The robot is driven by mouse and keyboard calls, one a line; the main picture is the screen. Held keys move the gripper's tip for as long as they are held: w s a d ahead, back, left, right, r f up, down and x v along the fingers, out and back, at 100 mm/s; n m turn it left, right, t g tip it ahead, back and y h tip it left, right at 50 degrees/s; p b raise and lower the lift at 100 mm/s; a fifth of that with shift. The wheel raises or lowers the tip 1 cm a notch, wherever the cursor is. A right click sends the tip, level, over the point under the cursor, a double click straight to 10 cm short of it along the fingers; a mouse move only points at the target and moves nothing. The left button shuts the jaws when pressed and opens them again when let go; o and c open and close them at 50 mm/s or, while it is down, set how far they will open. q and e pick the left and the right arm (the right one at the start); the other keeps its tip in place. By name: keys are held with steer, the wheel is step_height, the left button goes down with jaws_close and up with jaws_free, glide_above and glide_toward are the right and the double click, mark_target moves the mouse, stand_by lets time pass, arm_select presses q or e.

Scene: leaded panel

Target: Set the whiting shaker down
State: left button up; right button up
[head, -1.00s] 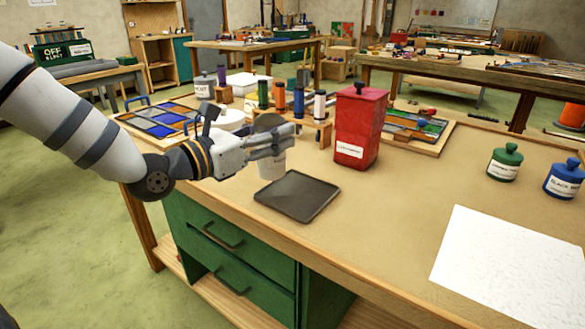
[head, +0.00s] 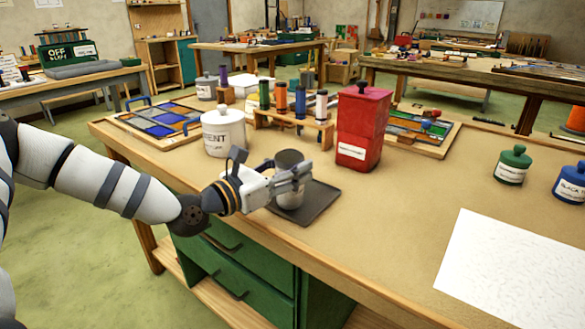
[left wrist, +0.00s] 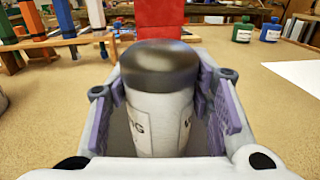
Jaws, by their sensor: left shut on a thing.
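The whiting shaker (head: 289,159) is a pale, labelled cylinder with a dark grey lid. It stands upright between the fingers of my left gripper (head: 296,178), which is shut on it. The left wrist view also shows the shaker (left wrist: 158,112) between both finger pads, with part of its label visible. The shaker is over the flat dark tray (head: 318,203) near the bench's front edge, and its lower part shows below the fingers. I cannot tell whether its base touches the tray. My right gripper is not in view.
A white cement pot (head: 224,135) stands behind and left of my gripper. A wooden rack (head: 268,119) of coloured bottles and a red canister (head: 361,125) stand behind the tray. Green (head: 512,166) and blue (head: 571,182) jars and a white sheet (head: 510,270) are at right. The bench between is clear.

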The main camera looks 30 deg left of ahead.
arm_select(q)
steer(key=o, duration=1.5)
steer(key=shift+s+r, duration=0.1)
steer(key=shift+r, duration=0.05)
